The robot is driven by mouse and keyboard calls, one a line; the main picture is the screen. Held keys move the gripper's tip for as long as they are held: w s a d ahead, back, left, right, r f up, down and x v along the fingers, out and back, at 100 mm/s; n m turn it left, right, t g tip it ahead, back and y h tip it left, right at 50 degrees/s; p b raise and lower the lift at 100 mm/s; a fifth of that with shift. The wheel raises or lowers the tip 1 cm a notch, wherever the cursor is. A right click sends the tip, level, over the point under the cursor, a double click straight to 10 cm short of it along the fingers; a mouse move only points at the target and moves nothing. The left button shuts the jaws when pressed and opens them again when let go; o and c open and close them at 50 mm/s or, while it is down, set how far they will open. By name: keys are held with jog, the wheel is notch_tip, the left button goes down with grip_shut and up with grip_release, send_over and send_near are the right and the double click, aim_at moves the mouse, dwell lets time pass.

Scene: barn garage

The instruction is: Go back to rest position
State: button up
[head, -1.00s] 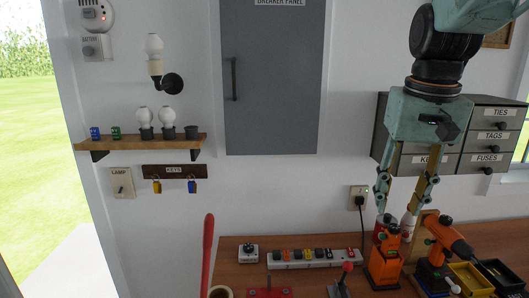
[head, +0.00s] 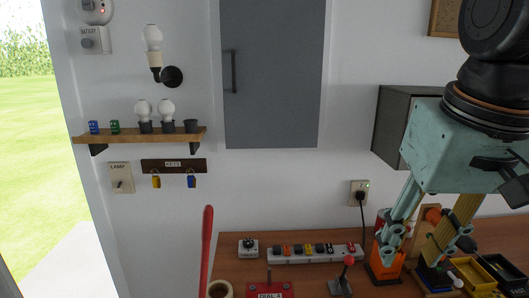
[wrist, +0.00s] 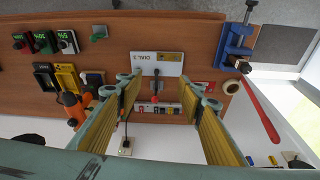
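The workbench (head: 225,262) carries a power strip (head: 312,253), a red-knobbed lever (head: 345,275), an orange tool (head: 384,265) and small bins (head: 505,268). A red bar (head: 207,250) rises at the left. The grey breaker panel (head: 275,80) and cabinet (head: 392,125) are on the wall.

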jog(key=s+a+f+t+b, duration=0.1)
jog(key=s+f, duration=0.3)
jog(key=s, duration=0.6)
jog(key=shift+a+f+n, duration=0.25)
jog(key=shift+a+n, duration=0.15)
jog(key=shift+a, duration=0.2)
